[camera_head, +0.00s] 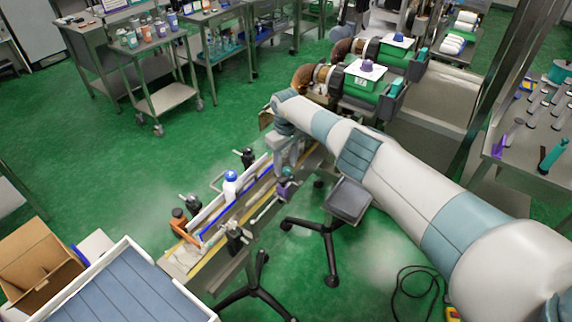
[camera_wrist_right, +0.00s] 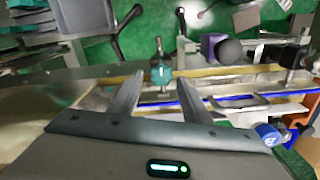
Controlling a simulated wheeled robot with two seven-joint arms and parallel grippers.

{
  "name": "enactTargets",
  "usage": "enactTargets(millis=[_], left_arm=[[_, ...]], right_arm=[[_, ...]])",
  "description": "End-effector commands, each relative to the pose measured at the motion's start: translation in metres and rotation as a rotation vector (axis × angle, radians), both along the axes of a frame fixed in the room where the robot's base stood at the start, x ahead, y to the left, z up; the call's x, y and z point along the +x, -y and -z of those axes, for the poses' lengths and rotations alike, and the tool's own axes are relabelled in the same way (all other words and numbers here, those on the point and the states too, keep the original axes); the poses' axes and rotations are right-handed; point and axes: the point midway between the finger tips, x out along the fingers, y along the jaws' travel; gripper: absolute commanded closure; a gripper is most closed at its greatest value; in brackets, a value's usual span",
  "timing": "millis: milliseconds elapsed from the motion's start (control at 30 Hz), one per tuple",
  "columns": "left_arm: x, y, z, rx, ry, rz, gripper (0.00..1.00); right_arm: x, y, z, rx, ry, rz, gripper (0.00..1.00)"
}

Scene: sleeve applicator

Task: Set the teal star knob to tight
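The teal star knob (camera_wrist_right: 160,74) shows in the right wrist view on a clamp post at the rail of the conveyor line, between my fingertips and just beyond them. My right gripper (camera_wrist_right: 159,82) is open, with both fingers apart and nothing held. Its fingers point at the knob; I cannot tell whether they touch it. In the head view my right gripper (camera_head: 287,160) is over the far end of the conveyor line (camera_head: 245,212), and the arm hides the knob there. The knob's setting cannot be read. My left gripper is not in view.
A white bottle with a blue cap (camera_head: 230,186) stands on the conveyor. Black knobs on posts (camera_head: 248,157) line the rails. A purple block (camera_wrist_right: 211,45) and black ball knob (camera_wrist_right: 229,51) are near the gripper. A grey panel on a stand (camera_head: 348,200) is close by.

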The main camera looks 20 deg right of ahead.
Motion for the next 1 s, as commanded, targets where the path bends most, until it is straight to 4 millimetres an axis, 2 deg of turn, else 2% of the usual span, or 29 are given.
enactTargets(millis=[467,667,800,1000], left_arm=[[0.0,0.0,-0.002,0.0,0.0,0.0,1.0],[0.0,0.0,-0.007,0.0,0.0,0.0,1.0],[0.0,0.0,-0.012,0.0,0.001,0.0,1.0],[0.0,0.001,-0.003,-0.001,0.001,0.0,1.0]], right_arm=[[-0.002,-0.001,-0.001,0.001,-0.006,-0.002,0.53],[-0.003,-0.002,-0.013,0.003,-0.007,-0.003,0.53],[-0.002,0.0,-0.029,0.003,-0.005,0.0,0.53],[-0.002,-0.003,-0.044,0.004,-0.005,-0.006,0.53]])
